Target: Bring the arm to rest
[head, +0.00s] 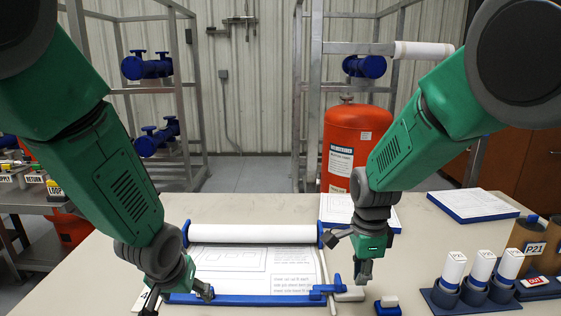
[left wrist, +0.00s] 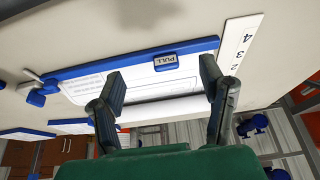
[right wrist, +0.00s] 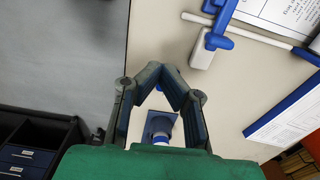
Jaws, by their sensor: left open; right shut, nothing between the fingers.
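My left gripper (head: 178,297) is open above the near left edge of a blue-framed paper board (head: 255,262). In the left wrist view its two fingers (left wrist: 162,78) are spread wide, with the board and its PULL tab (left wrist: 166,61) beyond them and nothing held. My right gripper (head: 363,274) points down near the board's right corner, next to a blue latch (head: 328,290) and a white block (head: 349,293). In the right wrist view its fingertips (right wrist: 160,70) come together with nothing gripped. A small blue-based stamp (right wrist: 160,127) shows beyond them, apart on the table.
A blue rack (head: 470,299) with several white-topped holders stands at the right, near brown cups (head: 528,236). A blue-edged pad (head: 473,205) lies behind them. A red cylinder (head: 345,135) stands behind the table. A small blue-and-white stamp (head: 388,305) is at the front edge.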

